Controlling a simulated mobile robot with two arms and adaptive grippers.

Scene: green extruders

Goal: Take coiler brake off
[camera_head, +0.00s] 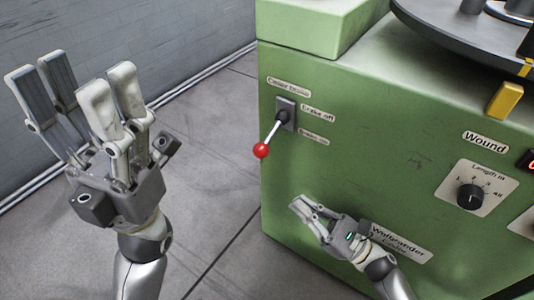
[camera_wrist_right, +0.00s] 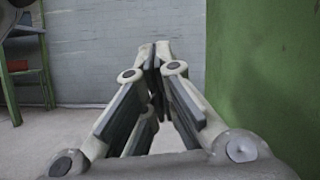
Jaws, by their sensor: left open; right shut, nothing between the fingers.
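The coiler brake lever (camera_head: 272,133) is on the front of the green machine (camera_head: 350,140), with a silver shaft and a red ball knob (camera_head: 261,151). The lever points down and to the left from its dark mounting plate (camera_head: 286,112). A "Brake off" label (camera_head: 318,113) is beside the plate, with another small label lower down. My right gripper (camera_head: 297,205) is shut and empty, below and to the right of the knob, apart from it. Its closed fingers show in the right wrist view (camera_wrist_right: 153,50). My left gripper (camera_head: 78,85) is open and empty at the left, fingers up.
A black dial (camera_head: 470,196) and a yellow block (camera_head: 505,99) are on the machine's right part. A dark round platform (camera_head: 470,35) is on top. A grey brick wall (camera_head: 150,40) stands behind. The floor left of the machine is clear.

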